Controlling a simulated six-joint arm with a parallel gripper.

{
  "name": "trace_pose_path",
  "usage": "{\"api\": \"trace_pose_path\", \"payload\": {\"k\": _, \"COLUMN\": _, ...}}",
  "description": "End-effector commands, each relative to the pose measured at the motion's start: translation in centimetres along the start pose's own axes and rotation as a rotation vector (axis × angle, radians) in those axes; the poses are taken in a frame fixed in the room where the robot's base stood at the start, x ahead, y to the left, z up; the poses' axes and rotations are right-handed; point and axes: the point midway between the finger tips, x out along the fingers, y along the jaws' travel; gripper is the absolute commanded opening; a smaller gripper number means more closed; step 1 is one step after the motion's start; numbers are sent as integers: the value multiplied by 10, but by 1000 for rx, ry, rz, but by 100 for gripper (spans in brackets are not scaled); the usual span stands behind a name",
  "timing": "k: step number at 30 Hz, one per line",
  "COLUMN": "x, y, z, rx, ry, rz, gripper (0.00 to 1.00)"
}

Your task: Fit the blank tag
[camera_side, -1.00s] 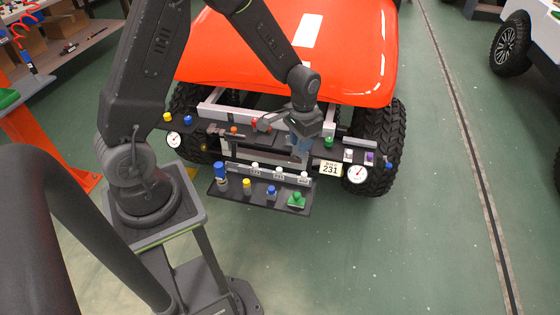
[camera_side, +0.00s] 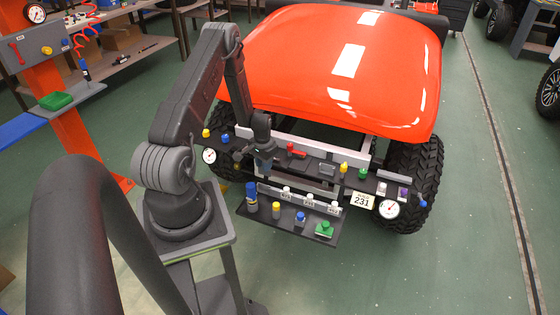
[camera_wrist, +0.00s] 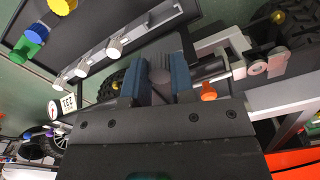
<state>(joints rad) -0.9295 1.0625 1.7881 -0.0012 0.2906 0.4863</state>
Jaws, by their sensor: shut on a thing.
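My gripper (camera_side: 264,165) is over the left part of the dark bumper shelf (camera_side: 320,159). I cannot tell whether that part is loose or fixed to the shelf. Several small pale tags (camera_side: 309,202) with white pegs (camera_wrist: 82,68) stand along the back of the lower tray (camera_side: 285,222); their print is too small to read. A tag reading 231 (camera_side: 362,200) hangs at the shelf's right. I cannot make out a blank tag.
An orange knob (camera_wrist: 208,92) is close to the right finger. A red-handled valve (camera_side: 297,152), a yellow knob (camera_side: 343,168) and a green knob (camera_side: 362,173) stand along the shelf. The tray holds blue, yellow and green pieces. The red hood (camera_side: 340,70) is behind.

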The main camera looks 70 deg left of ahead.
Motion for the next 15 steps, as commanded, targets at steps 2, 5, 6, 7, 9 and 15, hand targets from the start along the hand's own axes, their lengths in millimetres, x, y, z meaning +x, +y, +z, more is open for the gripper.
{"api": "trace_pose_path", "payload": {"k": 2, "x": 3, "y": -4, "z": 2, "rx": -6, "ry": 0, "rz": 0, "gripper": 0}}
{"api": "trace_pose_path", "payload": {"k": 5, "x": 3, "y": -5, "z": 2, "rx": -7, "ry": 1, "rz": 0, "gripper": 0}}
{"api": "trace_pose_path", "payload": {"k": 6, "x": 3, "y": -4, "z": 2, "rx": -6, "ry": 1, "rz": 0, "gripper": 0}}
{"api": "trace_pose_path", "payload": {"k": 7, "x": 3, "y": -4, "z": 2, "rx": -6, "ry": 1, "rz": 0, "gripper": 0}}
{"api": "trace_pose_path", "payload": {"k": 9, "x": 3, "y": -4, "z": 2, "rx": -6, "ry": 1, "rz": 0, "gripper": 0}}
{"api": "trace_pose_path", "payload": {"k": 15, "x": 6, "y": -4, "z": 2, "rx": -18, "ry": 0, "rz": 0, "gripper": 0}}
